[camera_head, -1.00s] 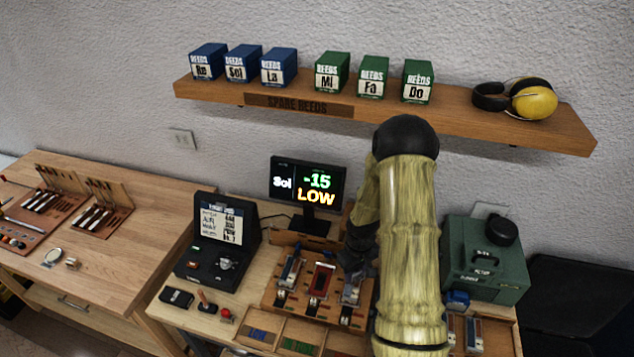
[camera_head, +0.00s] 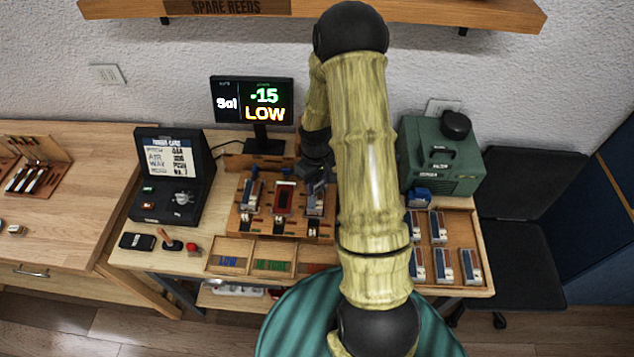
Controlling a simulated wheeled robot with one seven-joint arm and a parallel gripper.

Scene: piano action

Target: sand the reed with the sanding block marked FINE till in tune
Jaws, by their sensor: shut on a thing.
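The tuner screen (camera_head: 252,102) reads "Sol", "-15" and "LOW". A wooden stand (camera_head: 240,222) on the bench carries a red-rimmed piece (camera_head: 284,198) in the middle, with metal-and-blue pieces at the left (camera_head: 251,196) and right (camera_head: 315,203). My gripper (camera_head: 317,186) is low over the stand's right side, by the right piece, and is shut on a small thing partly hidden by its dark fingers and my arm. Whether it touches the right piece is unclear. The reed and a FINE marking are too small to make out.
A tray (camera_head: 470,290) at the right holds several small blocks. Behind it stands a green case (camera_head: 441,158). The spare-reeds shelf (camera_head: 420,12) hangs above.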

